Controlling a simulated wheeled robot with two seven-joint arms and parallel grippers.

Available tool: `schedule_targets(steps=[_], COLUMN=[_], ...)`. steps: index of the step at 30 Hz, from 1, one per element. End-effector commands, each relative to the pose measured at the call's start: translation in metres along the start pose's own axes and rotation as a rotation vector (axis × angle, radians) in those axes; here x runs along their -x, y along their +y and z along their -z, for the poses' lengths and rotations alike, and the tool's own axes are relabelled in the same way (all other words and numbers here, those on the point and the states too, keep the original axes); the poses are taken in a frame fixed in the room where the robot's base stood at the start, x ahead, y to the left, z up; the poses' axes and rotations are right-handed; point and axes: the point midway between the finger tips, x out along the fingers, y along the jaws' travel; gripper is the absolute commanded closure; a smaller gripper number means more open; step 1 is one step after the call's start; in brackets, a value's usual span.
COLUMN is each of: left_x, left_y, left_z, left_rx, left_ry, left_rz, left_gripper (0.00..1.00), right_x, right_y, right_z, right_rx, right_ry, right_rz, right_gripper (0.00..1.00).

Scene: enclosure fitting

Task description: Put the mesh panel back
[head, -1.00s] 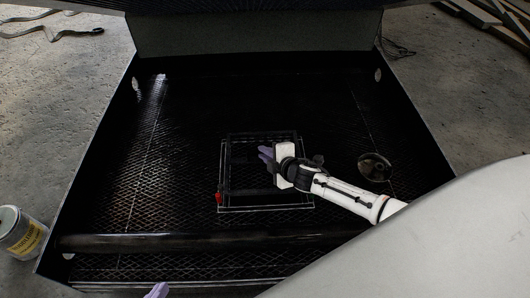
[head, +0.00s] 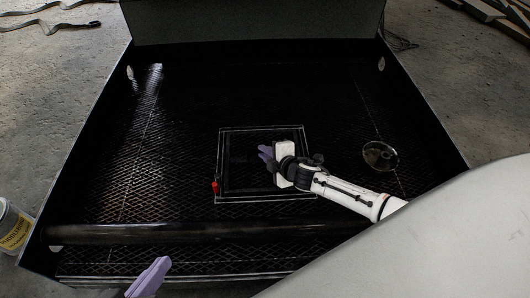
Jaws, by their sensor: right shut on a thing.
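The mesh panel (head: 240,184) is a dark square within a thin pale outline, in the middle of the black mesh floor. Its outline nearly lines up with the square frame around it (head: 262,200); whether it sits flush is too dark to tell. A small red part (head: 215,187) is at the frame's left edge. My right gripper (head: 265,153), with purple fingers, is over the panel and shut on it; the grip point is too dark to see clearly. My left gripper (head: 150,277) shows only as a purple fingertip at the bottom edge, apart from the panel.
A dark bar (head: 190,234) crosses the enclosure in front of the panel. The enclosure has low side walls and a tall back wall (head: 255,22). A round disc (head: 380,155) lies right of the panel. A can (head: 12,228) stands outside at the left.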

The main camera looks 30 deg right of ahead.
Motion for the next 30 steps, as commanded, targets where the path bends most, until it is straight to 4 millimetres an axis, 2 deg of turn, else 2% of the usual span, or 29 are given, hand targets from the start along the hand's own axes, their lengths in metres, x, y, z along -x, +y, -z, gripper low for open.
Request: schedule_targets(steps=[5,25,26,27,29,30], left_x=[0.000,-0.004,-0.003,-0.003,-0.003,-0.004], left_y=[0.000,-0.002,-0.002,-0.002,-0.002,-0.002], left_z=[0.000,-0.004,-0.004,-0.003,-0.004,-0.004], left_rx=[0.000,-0.002,-0.003,-0.002,-0.002,-0.002], left_ry=[0.000,0.006,0.006,0.006,0.007,0.007], left_rz=[0.001,0.000,0.000,0.000,0.000,0.000], left_gripper=[1.00,1.00,1.00,1.00,1.00,1.00], right_x=[0.000,-0.006,-0.006,-0.006,-0.006,-0.006], right_y=[0.004,-0.006,-0.005,-0.005,-0.006,-0.006], right_z=[0.001,-0.001,-0.001,-0.001,-0.001,-0.001], right_rx=[0.000,0.000,0.000,0.000,0.000,0.000], right_ry=[0.004,0.004,0.004,0.004,0.003,0.003], right_rz=[-0.007,-0.006,-0.007,-0.006,-0.005,-0.004], right_gripper=[1.00,1.00,0.86,0.79,0.69,0.68])
